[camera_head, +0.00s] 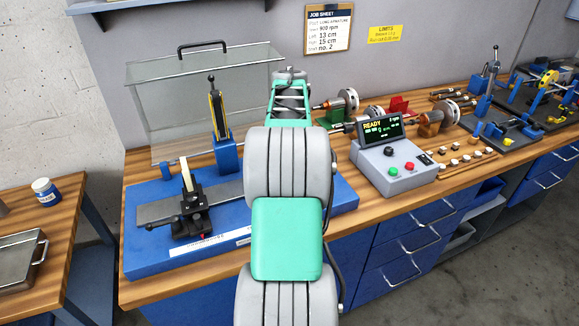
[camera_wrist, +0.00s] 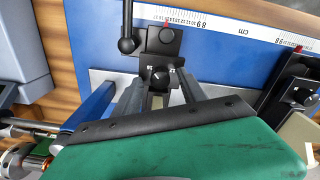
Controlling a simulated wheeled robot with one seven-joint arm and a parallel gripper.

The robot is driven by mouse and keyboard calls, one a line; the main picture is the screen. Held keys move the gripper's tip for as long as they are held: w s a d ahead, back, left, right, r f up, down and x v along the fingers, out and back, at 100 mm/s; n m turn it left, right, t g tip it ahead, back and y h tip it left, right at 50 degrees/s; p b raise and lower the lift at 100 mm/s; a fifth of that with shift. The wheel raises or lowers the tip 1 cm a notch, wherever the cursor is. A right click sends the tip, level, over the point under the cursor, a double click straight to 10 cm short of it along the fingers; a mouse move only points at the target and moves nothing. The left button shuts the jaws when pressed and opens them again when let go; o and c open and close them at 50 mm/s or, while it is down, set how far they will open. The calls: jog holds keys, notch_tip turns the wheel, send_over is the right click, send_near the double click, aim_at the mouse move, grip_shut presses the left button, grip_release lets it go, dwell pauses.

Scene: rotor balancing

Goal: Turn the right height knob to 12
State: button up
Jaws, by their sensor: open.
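In the wrist view the black right support (camera_wrist: 165,45) stands on the blue base, with its height knob (camera_wrist: 161,77) facing up. The knob is dark with a white mark; small figures stand around it, too small to read surely. My gripper (camera_wrist: 160,88) is open, its grey fingers on either side of the knob's end of the support. I cannot tell whether they touch the knob. In the head view my arm hides the gripper and the right support. The left support (camera_head: 190,222) shows there, and also at the right of the wrist view (camera_wrist: 298,92).
A black ball-ended lever (camera_wrist: 127,45) stands close to the right support. A white scale strip (camera_wrist: 220,28) runs along the base. In the head view, a blue post (camera_head: 225,155), a clear guard (camera_head: 165,100) and a control box (camera_head: 395,160) reading READY stand nearby.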

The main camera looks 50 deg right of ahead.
jog(key=shift+f, duration=0.25)
jog(key=shift+c, duration=0.4)
grip_shut()
